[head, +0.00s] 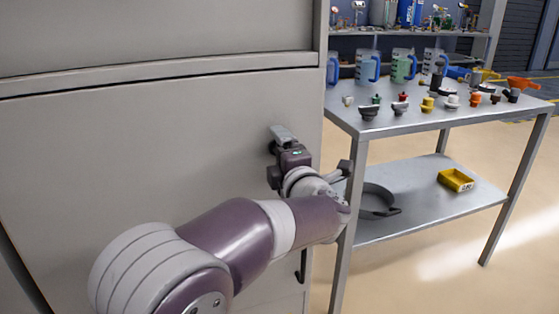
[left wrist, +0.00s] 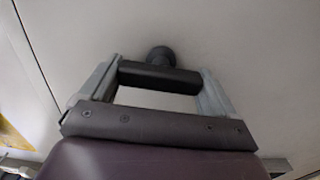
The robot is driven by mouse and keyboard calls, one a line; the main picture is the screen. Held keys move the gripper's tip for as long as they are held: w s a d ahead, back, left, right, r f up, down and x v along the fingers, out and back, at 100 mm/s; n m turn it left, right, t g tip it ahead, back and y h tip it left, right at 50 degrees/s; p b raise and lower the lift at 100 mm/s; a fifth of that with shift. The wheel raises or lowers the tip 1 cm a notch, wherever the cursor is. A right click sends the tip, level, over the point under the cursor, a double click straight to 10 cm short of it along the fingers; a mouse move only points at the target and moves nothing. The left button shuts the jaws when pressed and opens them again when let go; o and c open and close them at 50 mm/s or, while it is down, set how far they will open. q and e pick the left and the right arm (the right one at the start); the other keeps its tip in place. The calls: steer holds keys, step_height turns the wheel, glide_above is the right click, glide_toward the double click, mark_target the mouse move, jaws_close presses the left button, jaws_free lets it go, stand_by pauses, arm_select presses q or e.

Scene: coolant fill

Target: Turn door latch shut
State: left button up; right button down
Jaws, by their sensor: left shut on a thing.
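The grey cabinet door (head: 130,130) fills the left of the head view and looks flush with its frame. My left gripper (head: 280,139) is at the door's right side, by the latch, which it mostly hides there. In the left wrist view the latch (left wrist: 158,77) is a dark bar on a round dark pivot (left wrist: 160,54). The bar lies nearly level across the picture, between my two grey fingers, which are shut on its ends. My right gripper is not in view.
A metal table (head: 440,120) stands right of the cabinet, with jugs, caps and an orange funnel (head: 522,84) on top. Its lower shelf holds a yellow bin (head: 456,180) and a dark round pan (head: 375,200). A black handle (head: 301,266) sits below my forearm. The floor at right is clear.

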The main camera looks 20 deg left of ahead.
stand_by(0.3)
arm_select(q)
steer(key=o, duration=0.8)
steer(key=shift+s+d, duration=0.25)
steer(key=shift+s, duration=0.1)
steer(key=p+v, duration=0.3)
steer(key=v, duration=0.8)
steer(key=shift+s+d, duration=0.2)
steer(key=shift+s, duration=0.1)
